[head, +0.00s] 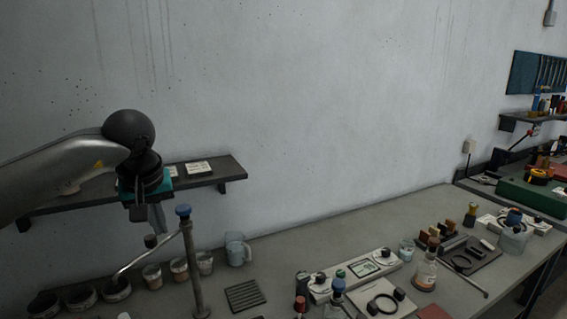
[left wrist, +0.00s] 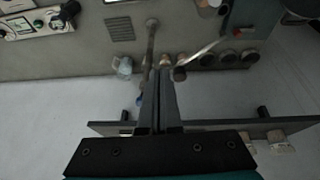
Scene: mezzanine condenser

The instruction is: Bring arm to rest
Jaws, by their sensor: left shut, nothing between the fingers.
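My left arm comes in from the left in the head view. Its gripper (head: 158,218) points down, in front of the wall shelf and above the bench's left part. In the left wrist view the two fingers (left wrist: 161,84) lie together, shut with nothing between them. A metal stand with a blue knob (head: 183,211) stands close to the fingertips in the head view; whether they touch it I cannot tell. My right gripper is not in view.
The wall shelf (head: 215,176) holds small cards. On the bench (head: 345,222) stand several cups, a clear jug (head: 237,249), a ribbed mat (head: 245,295), a device with a display (head: 366,267) and a flask (head: 426,270). The bench's back middle is clear.

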